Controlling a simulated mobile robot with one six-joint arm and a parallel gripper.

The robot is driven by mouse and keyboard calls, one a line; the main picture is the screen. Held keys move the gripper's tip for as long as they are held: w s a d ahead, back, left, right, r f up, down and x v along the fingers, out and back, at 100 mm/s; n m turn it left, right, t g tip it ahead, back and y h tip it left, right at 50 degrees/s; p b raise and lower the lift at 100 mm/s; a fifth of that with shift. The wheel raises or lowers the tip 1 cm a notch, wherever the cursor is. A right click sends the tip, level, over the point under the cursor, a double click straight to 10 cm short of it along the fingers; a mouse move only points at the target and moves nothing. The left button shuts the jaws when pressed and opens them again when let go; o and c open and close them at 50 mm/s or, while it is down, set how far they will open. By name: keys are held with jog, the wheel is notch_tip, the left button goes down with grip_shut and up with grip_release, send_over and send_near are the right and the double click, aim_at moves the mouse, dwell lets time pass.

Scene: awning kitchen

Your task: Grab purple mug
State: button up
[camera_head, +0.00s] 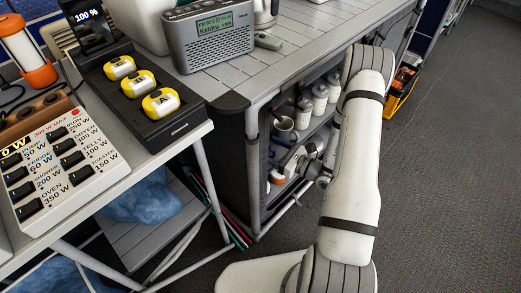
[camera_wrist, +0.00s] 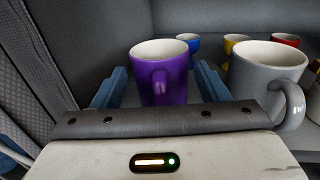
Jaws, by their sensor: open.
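In the wrist view the purple mug (camera_wrist: 162,82) stands upright, with a white inside and its handle facing my gripper. My gripper (camera_wrist: 161,78) is open, with one blue finger on each side of the mug. The mug sits between the fingers, and I cannot tell whether either finger touches it.
A grey mug (camera_wrist: 262,75) stands close beside the right finger. Blue (camera_wrist: 189,42), yellow (camera_wrist: 232,43) and red (camera_wrist: 286,40) mugs stand behind. A grey wall lies to the left.

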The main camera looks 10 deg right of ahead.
jog(key=shift+c, duration=0.3)
grip_shut()
dwell(0.3)
